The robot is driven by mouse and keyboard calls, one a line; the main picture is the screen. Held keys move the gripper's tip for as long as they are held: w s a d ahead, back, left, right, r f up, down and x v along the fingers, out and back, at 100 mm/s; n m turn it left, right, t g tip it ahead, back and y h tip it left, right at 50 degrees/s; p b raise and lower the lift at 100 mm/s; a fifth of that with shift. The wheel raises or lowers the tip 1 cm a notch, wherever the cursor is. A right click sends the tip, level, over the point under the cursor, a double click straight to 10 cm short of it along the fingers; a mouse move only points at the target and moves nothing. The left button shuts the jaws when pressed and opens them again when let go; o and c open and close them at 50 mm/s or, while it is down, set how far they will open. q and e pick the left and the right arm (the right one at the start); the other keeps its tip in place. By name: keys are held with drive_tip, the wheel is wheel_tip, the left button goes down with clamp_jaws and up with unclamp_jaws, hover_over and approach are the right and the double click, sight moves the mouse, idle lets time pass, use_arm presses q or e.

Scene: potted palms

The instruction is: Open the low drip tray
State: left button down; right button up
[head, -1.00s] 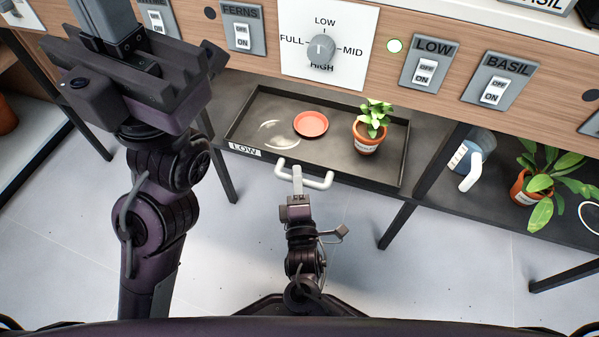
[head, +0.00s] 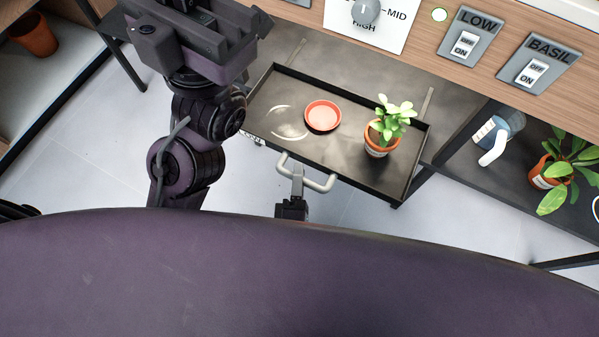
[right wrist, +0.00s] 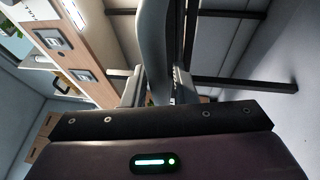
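The low drip tray (head: 400,187) is a dark, shallow tray under the wooden panel. It is slid part way out toward me, with bare shelf showing behind it. Its pale U-shaped handle (head: 325,186) is on the front edge. My right gripper (head: 297,174) is on the middle of the handle, its fingers on either side of the bar; the handle (right wrist: 153,45) runs between the fingers in the right wrist view. The LOW label on the tray front is mostly hidden by my left arm. My left gripper (head: 200,22) is raised at the upper left, its fingertips not clearly shown.
An orange saucer (head: 322,116) and a potted plant (head: 381,138) stand in the tray, beside a pale stain. To the right are a blue and white jug (head: 497,133) and another potted plant (head: 548,172). Switches and a dial (head: 365,11) are above. Floor in front is clear.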

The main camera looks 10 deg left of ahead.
drive_tip(key=shift+s, duration=0.1)
drive_tip(key=shift+s, duration=0.3)
drive_tip(key=p+v, duration=0.1)
drive_tip(key=v, duration=0.6)
idle(0.3)
